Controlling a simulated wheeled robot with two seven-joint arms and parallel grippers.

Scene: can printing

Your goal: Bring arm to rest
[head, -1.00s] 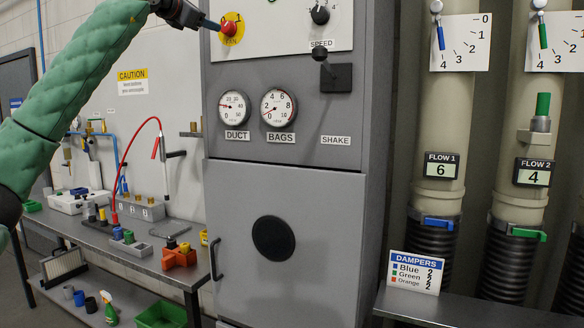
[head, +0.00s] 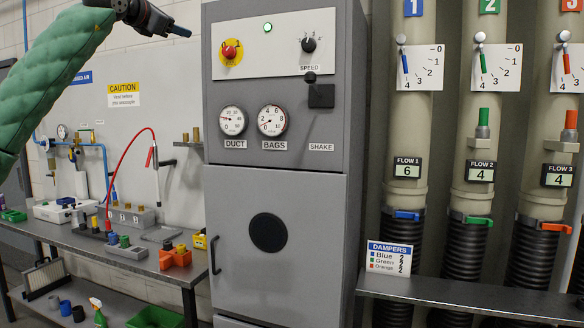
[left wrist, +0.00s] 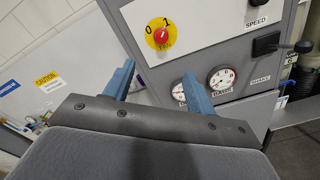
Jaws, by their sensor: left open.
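My left gripper (head: 184,31) is at the upper left in the head view, at the end of my green padded arm. It is left of the grey cabinet's control panel, apart from the red fan knob (head: 231,50) on its yellow disc. In the left wrist view its two blue fingers (left wrist: 158,80) are spread with nothing between them. The fan knob (left wrist: 161,36) shows beyond them, with the gauges partly hidden by the right finger. A green lamp (head: 267,27) is lit on the panel. My right gripper is not in view.
The grey cabinet (head: 320,190) stands in the middle, with a shake lever (head: 312,78) jutting out. A workbench (head: 75,241) with colored blocks and fittings is at left. Duct pipes (head: 407,130) with damper dials and a shelf (head: 460,292) are at right. Wall space around the left gripper is free.

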